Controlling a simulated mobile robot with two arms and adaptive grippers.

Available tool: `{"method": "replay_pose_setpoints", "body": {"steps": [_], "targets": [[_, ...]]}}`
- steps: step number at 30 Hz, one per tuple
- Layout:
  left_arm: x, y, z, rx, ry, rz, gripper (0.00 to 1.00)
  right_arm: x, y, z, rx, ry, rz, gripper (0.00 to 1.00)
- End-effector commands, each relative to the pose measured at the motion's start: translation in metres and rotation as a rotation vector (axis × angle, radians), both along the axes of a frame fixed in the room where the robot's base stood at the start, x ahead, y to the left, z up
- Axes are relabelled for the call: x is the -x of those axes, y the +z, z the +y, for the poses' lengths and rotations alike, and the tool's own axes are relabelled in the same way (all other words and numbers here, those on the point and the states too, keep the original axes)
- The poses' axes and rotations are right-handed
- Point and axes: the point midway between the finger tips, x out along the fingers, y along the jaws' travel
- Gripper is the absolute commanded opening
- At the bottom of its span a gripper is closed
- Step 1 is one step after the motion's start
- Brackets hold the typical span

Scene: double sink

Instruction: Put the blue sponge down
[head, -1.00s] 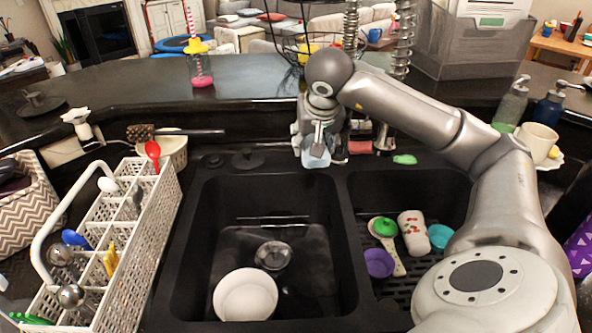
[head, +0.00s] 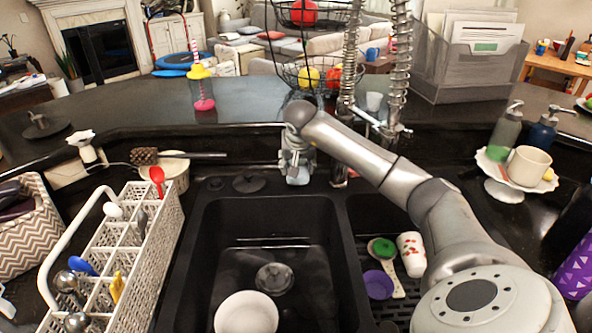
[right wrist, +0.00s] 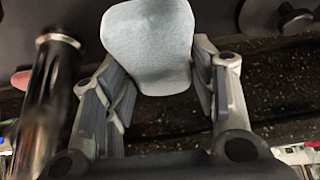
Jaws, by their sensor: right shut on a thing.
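The blue sponge (right wrist: 150,45) is a pale blue pad held between the fingers of my right gripper in the right wrist view. My right gripper (head: 296,170) is shut on it at the sink's back ledge, behind the divider side of the left basin. My left gripper is not in view.
A chrome faucet post (right wrist: 45,95) stands close beside the gripper. A black stopper (head: 249,182) lies on the ledge to its left. The left basin holds a white bowl (head: 246,313); the right basin holds a cup (head: 411,254) and a purple bowl (head: 378,285). A dish rack (head: 165,230) stands left.

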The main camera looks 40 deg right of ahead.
Motion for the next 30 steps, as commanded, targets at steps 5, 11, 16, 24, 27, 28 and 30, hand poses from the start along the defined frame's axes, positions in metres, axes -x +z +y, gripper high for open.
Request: {"method": "replay_pose_setpoints", "body": {"steps": [5, 11, 16, 24, 27, 28, 30], "targets": [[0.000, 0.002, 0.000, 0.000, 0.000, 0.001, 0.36, -0.006, -0.008, -0.001, -0.001, 0.001, 0.002, 0.40], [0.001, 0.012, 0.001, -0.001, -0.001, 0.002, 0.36, -0.008, -0.031, -0.001, -0.002, 0.002, 0.004, 0.40], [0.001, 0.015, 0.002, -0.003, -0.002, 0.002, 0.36, -0.008, -0.042, -0.002, 0.000, 0.002, 0.001, 0.40], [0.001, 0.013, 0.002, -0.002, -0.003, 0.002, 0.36, -0.008, -0.043, -0.003, 0.000, 0.001, 0.000, 0.40], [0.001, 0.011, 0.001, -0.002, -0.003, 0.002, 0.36, -0.008, -0.046, -0.003, 0.002, 0.000, 0.000, 0.40], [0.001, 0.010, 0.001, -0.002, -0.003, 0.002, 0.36, -0.008, -0.047, -0.003, 0.001, -0.001, 0.000, 0.40], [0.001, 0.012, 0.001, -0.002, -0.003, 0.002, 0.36, -0.008, -0.045, -0.003, 0.001, 0.000, -0.001, 0.62]]}}
